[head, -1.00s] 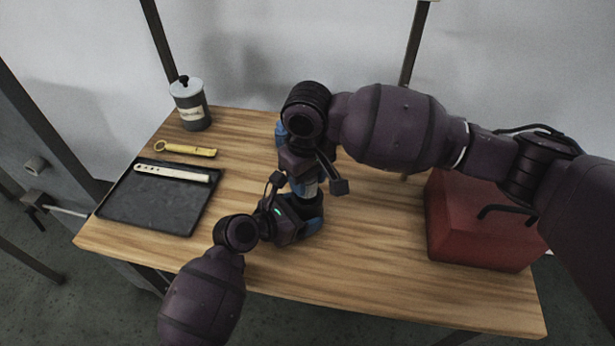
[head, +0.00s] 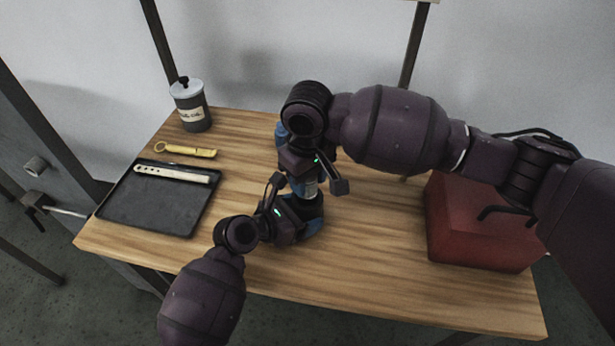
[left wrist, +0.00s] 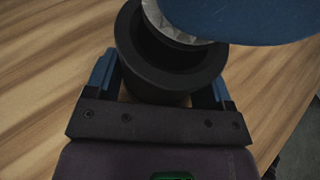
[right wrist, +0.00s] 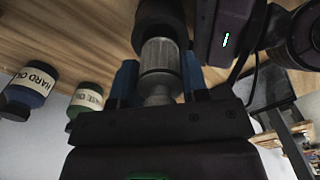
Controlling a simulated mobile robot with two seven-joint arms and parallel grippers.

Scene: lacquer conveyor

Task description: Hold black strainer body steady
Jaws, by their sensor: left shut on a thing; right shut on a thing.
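The black strainer body (left wrist: 165,80) is a round, open-topped cup. In the left wrist view it sits between the blue fingers of my left gripper (left wrist: 160,92), which is shut on it. My right gripper (right wrist: 158,88) is shut on a grey metal cylinder (right wrist: 158,62) with a ribbed band. The cylinder's silver end (left wrist: 168,22) is at the mouth of the body; I cannot tell how deep it sits. In the head view my right gripper (head: 308,187) is just above my left gripper (head: 302,212), and the arms hide most of both parts.
A black tray (head: 150,212) with a pale holed strip (head: 172,173) lies at left. A yellow tool (head: 185,150) and a lidded jar (head: 192,112) are behind it. A red box (head: 475,235) stands at right. The right wrist view shows blue (right wrist: 30,85) and green (right wrist: 90,98) jars.

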